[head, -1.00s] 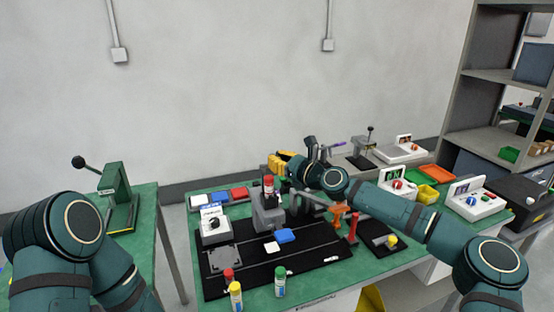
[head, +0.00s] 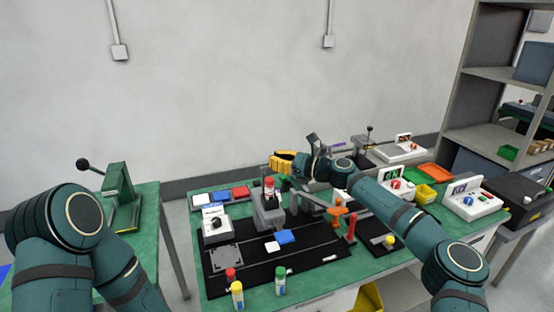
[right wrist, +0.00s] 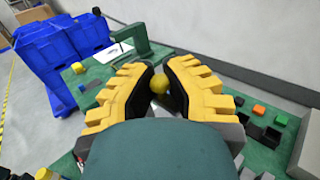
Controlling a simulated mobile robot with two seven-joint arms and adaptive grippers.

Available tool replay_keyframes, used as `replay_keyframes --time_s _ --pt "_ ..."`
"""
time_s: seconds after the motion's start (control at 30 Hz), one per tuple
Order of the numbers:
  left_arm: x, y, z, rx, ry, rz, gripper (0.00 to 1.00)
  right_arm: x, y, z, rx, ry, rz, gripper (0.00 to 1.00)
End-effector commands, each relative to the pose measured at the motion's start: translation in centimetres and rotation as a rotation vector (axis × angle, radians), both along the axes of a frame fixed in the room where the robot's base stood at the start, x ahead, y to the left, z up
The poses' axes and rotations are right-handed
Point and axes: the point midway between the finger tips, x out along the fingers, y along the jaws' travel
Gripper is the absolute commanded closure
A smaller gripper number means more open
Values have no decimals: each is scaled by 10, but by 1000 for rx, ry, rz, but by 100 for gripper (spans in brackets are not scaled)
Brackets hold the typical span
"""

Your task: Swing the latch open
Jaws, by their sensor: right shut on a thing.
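My right gripper (head: 283,162) is over the back edge of the green table, its yellow fingers pointing left. In the right wrist view its two padded fingers (right wrist: 160,84) are closed together around a small yellow ball-shaped knob (right wrist: 158,83). The knob shows between the fingertips; what it is fixed to is mostly hidden by the fingers and my wrist, so I cannot tell how far the latch is turned. My left arm is at the left of the head view, but its gripper is out of view.
A black board (head: 215,284) with a red-topped grey fixture (head: 268,190) and several bottles lies in front. An orange and grey clamp (head: 337,212) stands beneath my right forearm. White control boxes (head: 473,203) stand at the right. A green press (head: 119,190) is at the left.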

Motion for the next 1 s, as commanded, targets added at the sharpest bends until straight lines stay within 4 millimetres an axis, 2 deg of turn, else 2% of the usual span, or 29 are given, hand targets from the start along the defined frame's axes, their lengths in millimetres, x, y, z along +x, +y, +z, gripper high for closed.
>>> replay_keyframes --time_s 0.03,0.17,0.2,0.3,0.67,0.87,1.0 --pt "0 0 0 0 0 0 40 2 -3 6 6 -5 -11 100" --pt "0 0 0 0 0 0 40 2 -3 6 6 -5 -12 100" --pt "0 0 0 0 0 0 40 2 -3 6 6 -5 -12 86" --pt "0 0 0 0 0 0 40 2 -3 6 5 -5 -11 52" --pt "0 0 0 0 0 0 40 0 -4 2 1 -2 -6 52" --pt "0 0 0 0 0 0 40 -11 -27 2 -1 -2 -7 52" --pt "0 0 0 0 0 0 40 -24 -54 2 -1 -2 -8 52"
